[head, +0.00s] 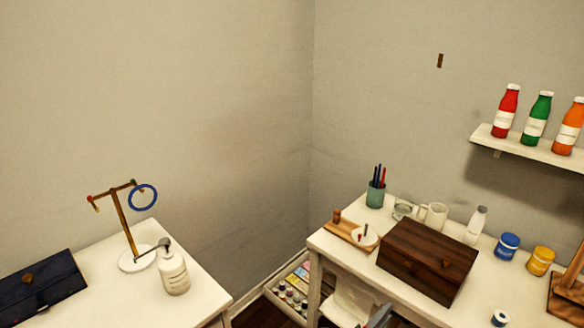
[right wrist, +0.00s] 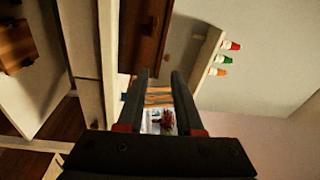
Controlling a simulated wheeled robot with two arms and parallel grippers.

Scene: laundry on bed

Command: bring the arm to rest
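My right gripper shows in the right wrist view (right wrist: 160,76) as two dark fingers standing apart, with nothing clearly held between them. Small striped orange and white shapes show through the gap; I cannot tell what they are. In the head view a small grey part of my right gripper (head: 381,316) shows at the bottom edge, low beside the front of the right white table (head: 345,258). My left gripper is not in view.
A dark wooden box (head: 427,262), a pen cup (head: 376,194) and jars stand on the right table. A shelf (head: 530,148) above holds bottles. The left table (head: 125,305) holds a ring stand (head: 128,225), a pump bottle (head: 172,272) and a dark case (head: 40,288).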

